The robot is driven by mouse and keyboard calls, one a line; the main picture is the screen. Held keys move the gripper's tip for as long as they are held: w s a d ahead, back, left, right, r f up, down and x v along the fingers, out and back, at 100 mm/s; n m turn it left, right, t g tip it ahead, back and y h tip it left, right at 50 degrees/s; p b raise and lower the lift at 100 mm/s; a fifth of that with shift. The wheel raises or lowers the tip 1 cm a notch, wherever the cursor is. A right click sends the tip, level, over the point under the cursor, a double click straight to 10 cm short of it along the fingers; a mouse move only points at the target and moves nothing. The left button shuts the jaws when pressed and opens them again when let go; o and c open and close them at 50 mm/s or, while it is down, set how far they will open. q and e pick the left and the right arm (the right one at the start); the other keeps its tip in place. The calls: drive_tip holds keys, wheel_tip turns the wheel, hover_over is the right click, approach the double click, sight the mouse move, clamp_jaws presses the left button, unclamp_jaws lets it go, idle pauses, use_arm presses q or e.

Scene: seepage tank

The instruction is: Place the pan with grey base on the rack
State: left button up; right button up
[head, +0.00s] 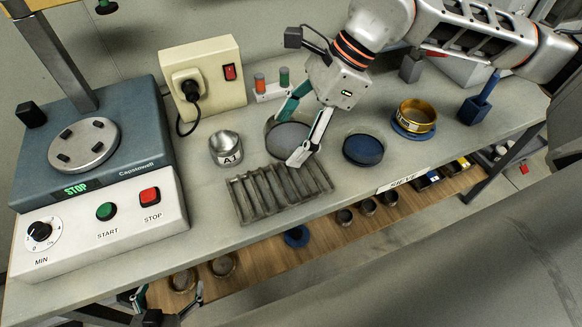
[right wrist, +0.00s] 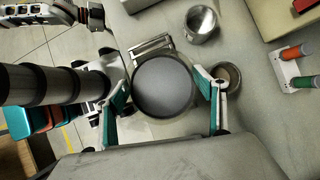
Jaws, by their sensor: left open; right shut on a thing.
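The pan with grey base (head: 289,136) is a round dish with a flat grey disc. My right gripper (head: 296,132) is shut on it, with one finger on each side. In the right wrist view the grey disc (right wrist: 163,86) fills the space between the fingers. The rack (head: 248,213) is a dark ribbed metal grid on the bench, just in front of the pan. In the right wrist view the pan hides most of the rack (right wrist: 149,46). I cannot tell the pan's height above the bench. My left gripper (head: 168,294) is open and empty, low at the front edge.
A metal cup marked A1 (head: 225,149) stands left of the pan. A blue pan (head: 363,150) stands right, with a brass sieve (head: 415,117) beyond. A vial holder (head: 272,92) and socket box (head: 207,79) are behind. A stop-button machine (head: 95,215) fills the left.

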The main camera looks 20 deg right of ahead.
wheel_tip(320, 180, down, 11)
drive_tip(key=shift+f, duration=0.1)
idle(0.4)
drive_tip(key=shift+f, duration=0.1)
drive_tip(key=o, duration=1.2)
drive_tip(key=shift+o, duration=0.2)
drive_tip(key=shift+r+p, duration=0.3)
drive_tip(key=shift+p, duration=0.05)
drive_tip(key=v, duration=1.2)
drive_tip(key=shift+b, duration=0.35)
